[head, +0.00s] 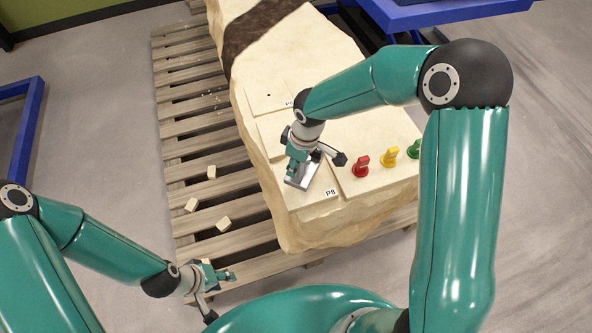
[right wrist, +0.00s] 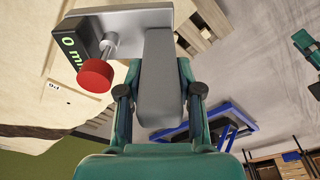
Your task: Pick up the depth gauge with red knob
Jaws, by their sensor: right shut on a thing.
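The depth gauge (right wrist: 157,85) fills the middle of the right wrist view, with a grey metal body, a crossbar, a red knob (right wrist: 95,76) and a dark display reading 0 mm. My right gripper (right wrist: 160,95) is shut on its grey body, one finger on each side. In the head view my right gripper (head: 300,158) points down over the near part of the pale stone block, and the gauge's silver metal (head: 302,178) shows below it. I cannot tell whether the gauge touches the stone. My left gripper (head: 220,291) is open and empty at the lower left, near the pallet.
The pale stone block (head: 330,60) lies on a wooden pallet (head: 185,130). Red (head: 361,166), yellow (head: 389,157) and green (head: 414,150) pieces stand in a row right of the gauge. Small wooden blocks (head: 223,224) lie on the pallet. Blue frames stand at the left and top right.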

